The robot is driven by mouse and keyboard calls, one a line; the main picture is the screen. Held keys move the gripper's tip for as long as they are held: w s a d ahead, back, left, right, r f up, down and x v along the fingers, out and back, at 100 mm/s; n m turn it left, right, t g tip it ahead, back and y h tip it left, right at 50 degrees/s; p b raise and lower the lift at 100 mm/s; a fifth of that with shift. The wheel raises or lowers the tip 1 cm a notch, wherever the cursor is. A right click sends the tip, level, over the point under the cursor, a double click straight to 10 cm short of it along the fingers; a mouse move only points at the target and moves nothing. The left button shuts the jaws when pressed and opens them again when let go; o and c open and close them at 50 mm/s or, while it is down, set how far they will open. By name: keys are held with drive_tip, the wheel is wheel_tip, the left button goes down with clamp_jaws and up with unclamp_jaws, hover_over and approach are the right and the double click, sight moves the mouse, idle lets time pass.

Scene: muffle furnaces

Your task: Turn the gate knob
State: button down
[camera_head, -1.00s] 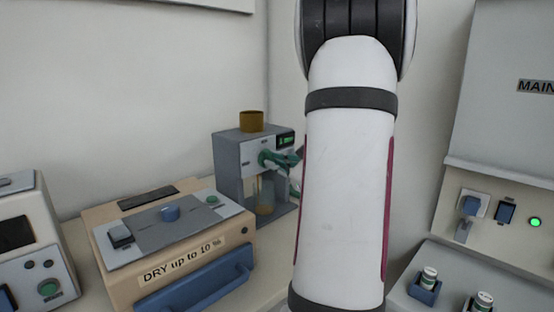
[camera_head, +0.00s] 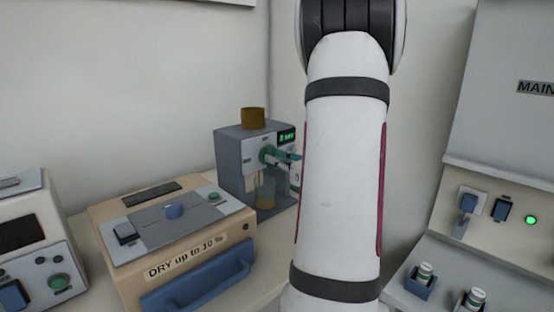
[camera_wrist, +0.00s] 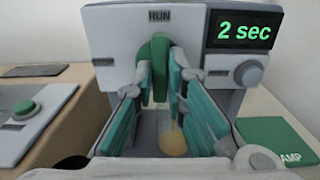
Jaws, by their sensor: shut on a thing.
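The gate knob (camera_wrist: 153,68) is a green upright knob on the grey front of a small dispenser (camera_head: 233,170), just below the word RUN. In the wrist view the teal fingers of my gripper (camera_wrist: 157,84) are closed on the knob, one on each side. A lit display (camera_wrist: 244,29) at the knob's upper right reads 2 sec. In the head view my gripper (camera_head: 284,157) is at the dispenser front and is partly hidden by my arm. The fingers cover much of the knob there.
A brown cup (camera_head: 253,118) stands on top of the dispenser. A yellowish shape (camera_wrist: 173,143) shows below the knob. A beige DRY box (camera_head: 185,266) with a blue handle stands to the left, close by. A MAIN panel (camera_head: 510,130) stands at the right.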

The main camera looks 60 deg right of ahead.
drive_tip(key=shift+f, duration=0.1)
drive_tip(key=c, duration=1.6)
unclamp_jaws()
drive_tip(key=v, duration=1.2)
